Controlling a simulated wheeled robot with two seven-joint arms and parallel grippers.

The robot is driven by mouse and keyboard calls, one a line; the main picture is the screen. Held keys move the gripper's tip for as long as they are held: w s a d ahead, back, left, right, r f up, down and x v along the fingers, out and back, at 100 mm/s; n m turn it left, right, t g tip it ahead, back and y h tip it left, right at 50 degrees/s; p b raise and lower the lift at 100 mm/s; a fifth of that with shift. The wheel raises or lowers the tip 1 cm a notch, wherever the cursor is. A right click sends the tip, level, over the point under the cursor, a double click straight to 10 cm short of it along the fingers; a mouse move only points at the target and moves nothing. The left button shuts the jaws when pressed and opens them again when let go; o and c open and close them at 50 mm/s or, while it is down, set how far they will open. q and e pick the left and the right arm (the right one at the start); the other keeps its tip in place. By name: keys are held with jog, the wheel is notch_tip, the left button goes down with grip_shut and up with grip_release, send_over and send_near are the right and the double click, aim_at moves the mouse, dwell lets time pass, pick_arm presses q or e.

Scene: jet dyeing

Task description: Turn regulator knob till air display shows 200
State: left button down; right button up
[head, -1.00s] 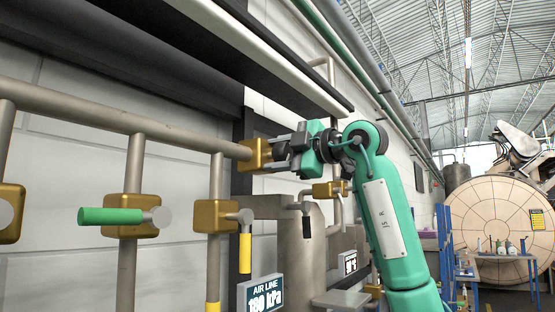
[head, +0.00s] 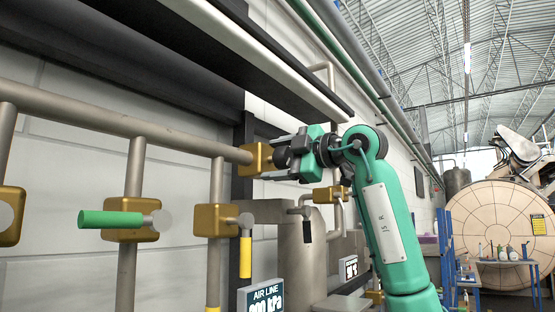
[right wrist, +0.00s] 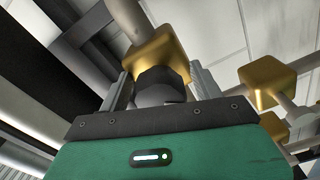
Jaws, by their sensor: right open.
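The regulator is a brass block (head: 257,158) at the right end of the horizontal pipe, with a dark knob (head: 281,158) on its right side. My right gripper (head: 278,160) is at the knob, its fingers on either side. In the right wrist view the knob (right wrist: 160,86) sits between the two open fingers (right wrist: 163,88), with a gap visible beside it. The AIR LINE display (head: 264,297) is at the bottom; its reading is cut by the frame edge and looks like 200 kPa. My left gripper is out of view.
A green-handled valve (head: 112,218) and a yellow-handled valve (head: 245,256) are on pipes to the left. A black-handled valve (head: 307,230) and a grey tank (head: 300,255) are below my right arm. A second small display (head: 350,268) is beyond.

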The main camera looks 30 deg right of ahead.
jog(key=b+v, duration=0.4)
jog(key=v, duration=1)
jog(key=shift+b, duration=0.4)
jog(key=shift+w+f, duration=0.1)
jog(key=shift+w, duration=0.05)
